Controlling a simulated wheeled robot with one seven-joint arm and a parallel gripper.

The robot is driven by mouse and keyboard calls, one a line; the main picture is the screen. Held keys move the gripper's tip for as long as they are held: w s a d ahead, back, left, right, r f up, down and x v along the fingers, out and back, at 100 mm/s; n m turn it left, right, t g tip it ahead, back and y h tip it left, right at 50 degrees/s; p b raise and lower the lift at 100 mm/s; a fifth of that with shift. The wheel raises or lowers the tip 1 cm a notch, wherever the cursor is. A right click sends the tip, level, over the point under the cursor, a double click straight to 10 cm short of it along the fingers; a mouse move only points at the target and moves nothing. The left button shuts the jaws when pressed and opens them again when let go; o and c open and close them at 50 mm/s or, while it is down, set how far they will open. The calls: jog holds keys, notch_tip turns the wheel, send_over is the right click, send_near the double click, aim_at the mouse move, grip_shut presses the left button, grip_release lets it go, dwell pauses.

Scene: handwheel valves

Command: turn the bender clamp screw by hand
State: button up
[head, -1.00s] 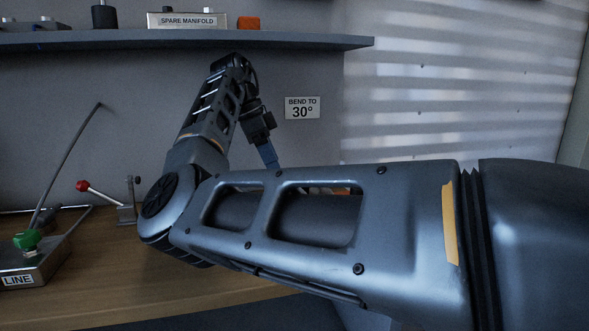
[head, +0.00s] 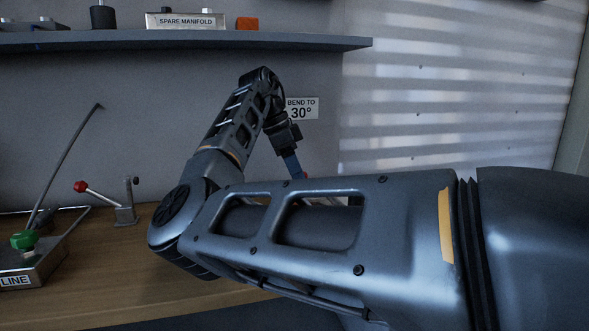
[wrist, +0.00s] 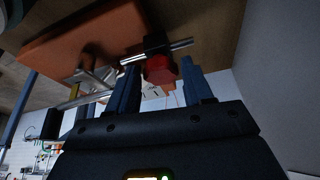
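A red knob (wrist: 160,70) shows in the wrist view by a dark block and a thin metal rod (wrist: 180,45). It looks like the clamp screw's handle, but I cannot be sure. My gripper (wrist: 158,64) is open, its two blue fingers on either side of the knob with apparent gaps. I cannot tell how deep the knob sits between them. In the head view my gripper (head: 292,164) points down behind my forearm. Most of the bender is hidden there by my arm.
An orange-brown slab (wrist: 85,42) lies beside the knob. On the bench (head: 100,295), a red-ball lever (head: 82,187) and a green-knobbed LINE box (head: 30,265) stand left. A shelf (head: 200,41) runs above. A "BEND TO 30°" sign (head: 302,108) hangs on the wall.

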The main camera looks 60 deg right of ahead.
jog(key=c, duration=0.8)
jog(key=shift+o, duration=0.2)
jog(key=shift+r+p, duration=0.1)
jog(key=shift+p, duration=0.35)
jog(key=n+p, duration=0.1)
jog(key=n+h+p, duration=0.1)
jog(key=n+p, duration=0.1)
jog(key=shift+s+a+r+t+p, duration=0.1)
jog(key=shift+a+r+t+p, duration=0.1)
jog(key=shift+t+p, duration=0.15)
jog(key=n+t+p, duration=0.1)
jog(key=n+p, duration=0.3)
jog(key=p, duration=0.1)
jog(key=shift+s+a+n+t+h, duration=0.1)
jog(key=shift+s+n+t+h, duration=0.1)
jog(key=shift+n+t+h, duration=0.15)
jog(key=n+p, duration=0.2)
jog(key=n+t+p, duration=0.1)
jog(key=n+p, duration=0.1)
jog(key=shift+s+t, duration=0.2)
jog(key=shift+t, duration=0.1)
jog(key=shift+s+f+n+t+p, duration=0.1)
jog(key=shift+f+n+t+p, duration=0.15)
jog(key=shift+n+p, duration=0.75)
jog(key=o, duration=1)
